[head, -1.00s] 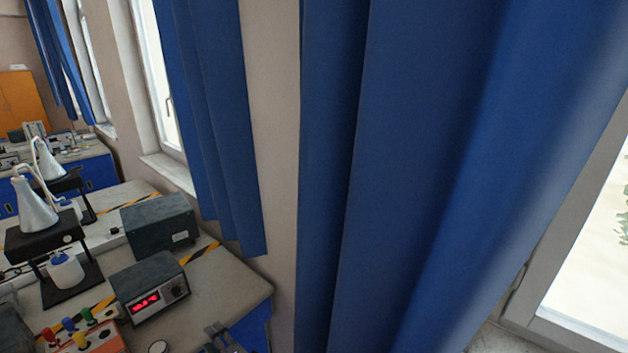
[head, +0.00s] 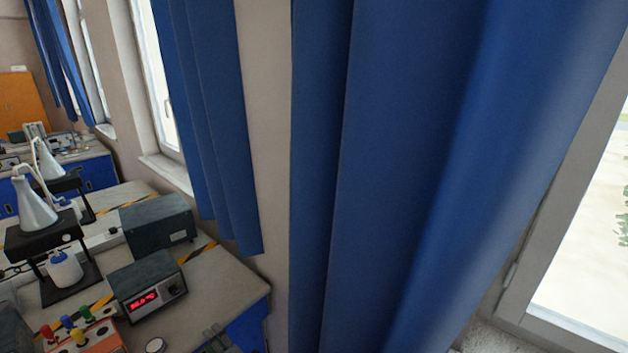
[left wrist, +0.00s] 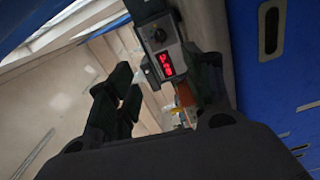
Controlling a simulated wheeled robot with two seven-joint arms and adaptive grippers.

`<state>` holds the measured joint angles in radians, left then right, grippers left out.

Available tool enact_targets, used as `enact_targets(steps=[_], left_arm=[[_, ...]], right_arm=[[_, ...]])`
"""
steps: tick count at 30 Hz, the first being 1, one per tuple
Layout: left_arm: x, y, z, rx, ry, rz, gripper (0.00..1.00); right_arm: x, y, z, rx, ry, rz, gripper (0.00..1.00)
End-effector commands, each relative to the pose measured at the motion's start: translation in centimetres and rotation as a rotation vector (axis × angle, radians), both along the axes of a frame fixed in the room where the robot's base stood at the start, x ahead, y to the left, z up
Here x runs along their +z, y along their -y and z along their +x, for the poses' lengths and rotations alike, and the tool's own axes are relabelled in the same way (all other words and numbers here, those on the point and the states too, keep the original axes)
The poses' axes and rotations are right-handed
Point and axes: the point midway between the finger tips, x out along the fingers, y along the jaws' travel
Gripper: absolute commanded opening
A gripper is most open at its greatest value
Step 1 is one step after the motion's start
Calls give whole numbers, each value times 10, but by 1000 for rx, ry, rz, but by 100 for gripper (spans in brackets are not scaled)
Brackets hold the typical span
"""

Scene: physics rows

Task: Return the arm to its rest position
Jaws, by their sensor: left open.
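My left gripper (head: 214,339) shows only as a small grey part at the bottom edge of the head view, by the front corner of the workbench (head: 225,290). In the left wrist view my left gripper (left wrist: 160,92) is open, with its two dark fingers apart. I see nothing held between them. The rest of the left arm is out of the head view. My right gripper is in neither view.
A meter with a red display (head: 148,287), a dark box (head: 157,225), an orange box with coloured knobs (head: 85,335) and a white bottle (head: 65,268) stand on the bench. A blue curtain (head: 400,170) fills the right.

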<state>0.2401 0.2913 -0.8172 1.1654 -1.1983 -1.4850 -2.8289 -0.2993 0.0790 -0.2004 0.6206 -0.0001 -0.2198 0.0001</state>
Motion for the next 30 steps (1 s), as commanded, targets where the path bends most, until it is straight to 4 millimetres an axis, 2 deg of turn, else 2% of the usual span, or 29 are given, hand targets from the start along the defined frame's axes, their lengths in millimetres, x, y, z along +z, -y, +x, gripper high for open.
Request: enact_targets(steps=[8,14,30], left_arm=[[-2,4,4,-23,123,-124,51],[-8,11,11,-62,259,-287,51],[-46,34,27,-87,549,-843,51]], right_arm=[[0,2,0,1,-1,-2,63],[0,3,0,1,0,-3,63],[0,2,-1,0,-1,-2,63]])
